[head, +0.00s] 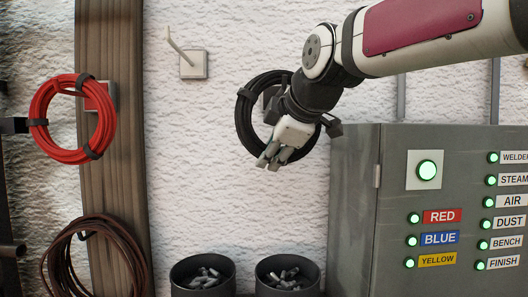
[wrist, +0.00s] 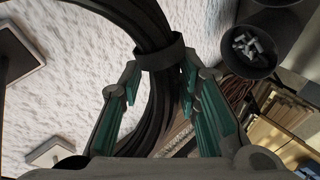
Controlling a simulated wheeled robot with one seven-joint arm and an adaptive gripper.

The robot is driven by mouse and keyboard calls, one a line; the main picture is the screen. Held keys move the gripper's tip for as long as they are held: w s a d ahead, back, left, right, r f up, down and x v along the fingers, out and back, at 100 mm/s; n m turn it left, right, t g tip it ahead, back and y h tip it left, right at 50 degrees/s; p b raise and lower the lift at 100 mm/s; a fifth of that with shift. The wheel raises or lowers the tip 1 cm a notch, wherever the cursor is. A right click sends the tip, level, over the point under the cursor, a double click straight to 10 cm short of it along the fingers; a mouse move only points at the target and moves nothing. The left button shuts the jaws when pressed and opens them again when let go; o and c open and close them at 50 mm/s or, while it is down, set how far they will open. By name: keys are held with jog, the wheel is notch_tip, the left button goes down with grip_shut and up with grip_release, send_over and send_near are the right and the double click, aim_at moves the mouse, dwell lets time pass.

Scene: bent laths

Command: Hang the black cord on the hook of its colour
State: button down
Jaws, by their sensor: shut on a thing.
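The black cord (head: 243,122) is a coil bound with dark bands, upright in front of the white wall. My gripper (head: 268,160) is shut on the lower part of its ring. In the wrist view the cord's strands (wrist: 158,30) and a band pass between the green-padded fingers (wrist: 165,95). Part of a grey plate (head: 268,97) shows through the coil's opening, mostly hidden by my wrist; I cannot tell whether the coil rests on a hook there. A pale hook (head: 178,44) on a square plate is bare, up and left of the coil.
A brown coil (head: 60,245) hangs below. Two dark bins (head: 203,272) stand under the coil. A grey cabinet (head: 352,220) with green lights is close on the right.

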jog(key=shift+f, duration=0.1)
jog(key=c, duration=1.1)
grip_release()
jog(key=v, duration=1.2)
jog(key=s+d+f+m+g+h, duration=0.1)
jog(key=s+d+f+m, duration=0.3)
jog(key=f, duration=0.6)
jog(key=s+d+f+m+g+h, duration=0.1)
jog(key=s+d+f+m+g, duration=0.1)
jog(key=s+f+m, duration=0.5)
jog(key=s+d+f+m+g+h, duration=0.1)
jog(key=s+d+f+m+g, duration=0.1)
jog(key=s+d+f+m, duration=0.3)
jog(key=s+f+m, duration=0.1)
jog(key=s+f, duration=0.3)
jog(key=f, duration=0.5)
jog(key=shift+d+m+h, duration=0.3)
jog(key=shift+h, duration=0.1)
